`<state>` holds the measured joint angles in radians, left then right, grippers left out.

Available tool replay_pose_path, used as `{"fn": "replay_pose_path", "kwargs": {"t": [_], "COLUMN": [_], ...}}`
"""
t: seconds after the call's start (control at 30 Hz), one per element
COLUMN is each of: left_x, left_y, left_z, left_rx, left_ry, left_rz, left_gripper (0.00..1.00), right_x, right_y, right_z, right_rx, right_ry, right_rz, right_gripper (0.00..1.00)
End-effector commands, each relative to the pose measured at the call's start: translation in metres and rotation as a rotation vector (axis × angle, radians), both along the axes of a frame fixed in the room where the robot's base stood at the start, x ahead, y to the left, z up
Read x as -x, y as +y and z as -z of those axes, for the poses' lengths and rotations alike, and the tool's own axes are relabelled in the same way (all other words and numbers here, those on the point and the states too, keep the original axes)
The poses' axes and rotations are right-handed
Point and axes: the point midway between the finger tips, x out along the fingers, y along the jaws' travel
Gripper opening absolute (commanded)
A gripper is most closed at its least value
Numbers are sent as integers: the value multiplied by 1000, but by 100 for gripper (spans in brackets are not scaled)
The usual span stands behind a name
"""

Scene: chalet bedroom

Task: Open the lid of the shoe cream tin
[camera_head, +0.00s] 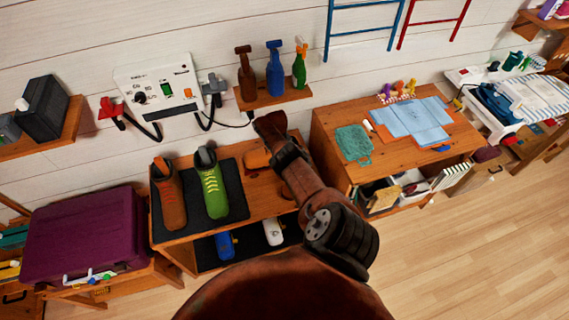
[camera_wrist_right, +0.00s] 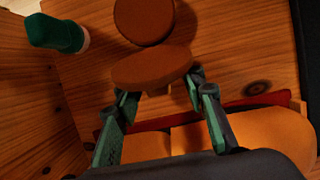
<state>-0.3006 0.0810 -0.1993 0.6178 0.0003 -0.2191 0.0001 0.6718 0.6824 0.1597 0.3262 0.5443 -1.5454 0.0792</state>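The shoe cream tin shows in the right wrist view as two brown round parts that meet. One is a flat disc (camera_wrist_right: 145,18) at the top edge. The other is a disc seen at a slant (camera_wrist_right: 152,66), nearer to me. They look like the two halves of an opened tin, but I cannot tell lid from base. My right gripper (camera_wrist_right: 163,88) has its green and dark fingers apart, with the tips at the near side of the slanted disc. I cannot tell whether they touch it. In the head view my arm hides the tin. My left gripper is not in view.
An orange-brown object (camera_wrist_right: 250,142) and red strip lie by my right fingers. A green-capped item (camera_wrist_right: 55,34) stands upper left. The bench holds a brown shoe (camera_head: 170,200) and a green shoe (camera_head: 210,190) on a dark mat. Spray bottles (camera_head: 275,72) stand on a shelf behind.

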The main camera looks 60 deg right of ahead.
Motion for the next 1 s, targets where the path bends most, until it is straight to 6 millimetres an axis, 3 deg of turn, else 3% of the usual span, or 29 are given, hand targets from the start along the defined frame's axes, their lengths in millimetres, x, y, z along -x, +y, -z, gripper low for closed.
{"fn": "replay_pose_path", "kwargs": {"t": [0.23, 0.5, 1.0], "left_x": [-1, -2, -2], "left_y": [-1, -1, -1], "left_z": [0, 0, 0], "left_rx": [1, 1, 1], "left_ry": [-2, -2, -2], "left_rz": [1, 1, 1], "left_gripper": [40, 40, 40], "right_x": [-7, 1, 2], "right_y": [5, -1, -2], "right_z": [-9, -23, -91], "right_rx": [-6, 1, 5], "right_ry": [-9, -2, 3], "right_rz": [-14, 8, 5], "right_gripper": [38, 38, 38]}}
